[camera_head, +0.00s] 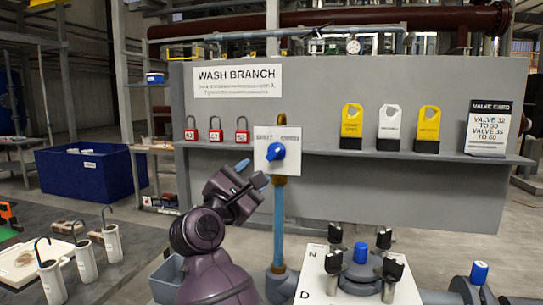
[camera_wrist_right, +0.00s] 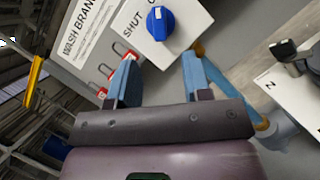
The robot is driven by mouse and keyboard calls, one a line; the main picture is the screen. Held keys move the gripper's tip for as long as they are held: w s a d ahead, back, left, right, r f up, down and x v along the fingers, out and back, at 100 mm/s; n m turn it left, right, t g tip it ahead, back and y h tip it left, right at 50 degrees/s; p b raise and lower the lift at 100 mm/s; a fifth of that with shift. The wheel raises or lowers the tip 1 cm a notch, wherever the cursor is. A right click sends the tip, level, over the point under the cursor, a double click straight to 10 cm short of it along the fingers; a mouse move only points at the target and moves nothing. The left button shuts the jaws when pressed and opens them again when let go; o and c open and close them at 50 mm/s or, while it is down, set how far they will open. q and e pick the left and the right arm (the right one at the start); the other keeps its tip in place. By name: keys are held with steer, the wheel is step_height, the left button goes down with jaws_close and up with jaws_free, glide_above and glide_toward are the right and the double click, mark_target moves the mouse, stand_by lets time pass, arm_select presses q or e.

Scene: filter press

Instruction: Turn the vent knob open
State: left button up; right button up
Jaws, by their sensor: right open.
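The blue vent knob (camera_head: 276,152) sits on a white plate (camera_head: 288,163) at the top of a blue upright pipe. The plate has SHUT at its upper left and a less legible word at its upper right. The knob (camera_wrist_right: 160,23) and plate also show at the top of the right wrist view. I cannot tell surely which word the knob points to. My right gripper (camera_head: 252,173) is just left of and below the plate, apart from the knob. Its blue fingers (camera_wrist_right: 160,64) are open and empty, with the knob beyond their tips. My left gripper is not in view.
A grey panel (camera_head: 350,185) with a WASH BRANCH sign (camera_head: 238,81) stands behind. Red padlocks (camera_head: 216,130) and yellow and white tags (camera_head: 389,122) line its ledge. A white valve plate (camera_head: 318,285) with dark knobs is at lower right. White hooked cylinders (camera_head: 112,243) stand at left.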

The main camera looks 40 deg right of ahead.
mark_target(272, 156)
steer(key=p+x, duration=0.1)
steer(key=x, duration=0.7)
steer(key=shift+d+r, duration=0.15)
steer(key=shift+d, duration=0.05)
